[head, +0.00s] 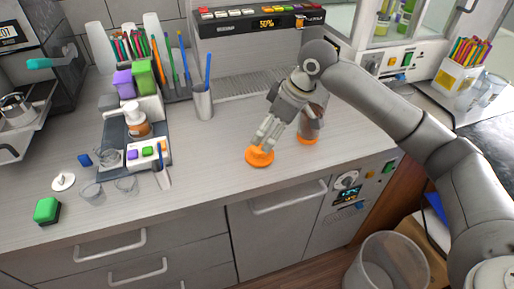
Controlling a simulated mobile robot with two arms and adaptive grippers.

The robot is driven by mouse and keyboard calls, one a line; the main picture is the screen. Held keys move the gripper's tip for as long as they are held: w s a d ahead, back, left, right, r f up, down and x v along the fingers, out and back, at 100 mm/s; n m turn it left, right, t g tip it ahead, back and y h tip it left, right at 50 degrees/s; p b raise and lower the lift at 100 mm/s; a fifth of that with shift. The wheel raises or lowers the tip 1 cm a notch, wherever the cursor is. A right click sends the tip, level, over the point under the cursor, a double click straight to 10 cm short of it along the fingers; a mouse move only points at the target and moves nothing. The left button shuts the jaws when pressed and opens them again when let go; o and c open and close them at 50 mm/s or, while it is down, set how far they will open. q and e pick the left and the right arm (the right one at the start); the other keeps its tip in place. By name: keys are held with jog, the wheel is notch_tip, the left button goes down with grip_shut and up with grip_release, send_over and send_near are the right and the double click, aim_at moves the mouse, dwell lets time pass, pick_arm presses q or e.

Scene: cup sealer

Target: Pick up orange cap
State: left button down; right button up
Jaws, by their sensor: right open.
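The orange cap (259,158) lies on the light counter near its front edge, a flat disc with a raised knob. My right gripper (265,141) reaches down from the upper right, with its fingertips right above the cap's knob. It is open, and I cannot tell whether the fingers touch the cap. My left gripper is not in view.
Several clear cups (92,192), a white lid (63,182) and a green block (47,210) lie to the left. A clear bin (388,266) is below the counter. The counter left of the cap is free.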

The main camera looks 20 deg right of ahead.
aim_at(260, 148)
jog(key=f, duration=0.1)
jog(key=a+f, duration=0.1)
jog(key=shift+f, duration=0.3)
jog(key=shift+w+a+f+p, duration=0.1)
jog(key=shift+w+f+p, duration=0.05)
jog(key=shift+f+p, duration=0.15)
jog(key=p+x, duration=0.1)
jog(key=x, duration=0.2)
jog(key=shift+w+a+f, duration=0.1)
jog(key=shift+a+f, duration=0.05)
jog(key=shift+f, duration=0.1)
jog(key=shift+w+a+f, duration=0.15)
jog(key=shift+f, duration=0.45)
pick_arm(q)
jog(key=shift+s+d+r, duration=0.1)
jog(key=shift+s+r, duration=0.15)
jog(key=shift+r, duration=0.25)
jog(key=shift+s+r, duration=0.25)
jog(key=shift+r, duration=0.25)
pick_arm(e)
jog(key=shift+f, duration=0.1)
jog(key=shift+c, duration=0.6)
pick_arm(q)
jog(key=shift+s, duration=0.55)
pick_arm(e)
jog(key=c, duration=0.9)
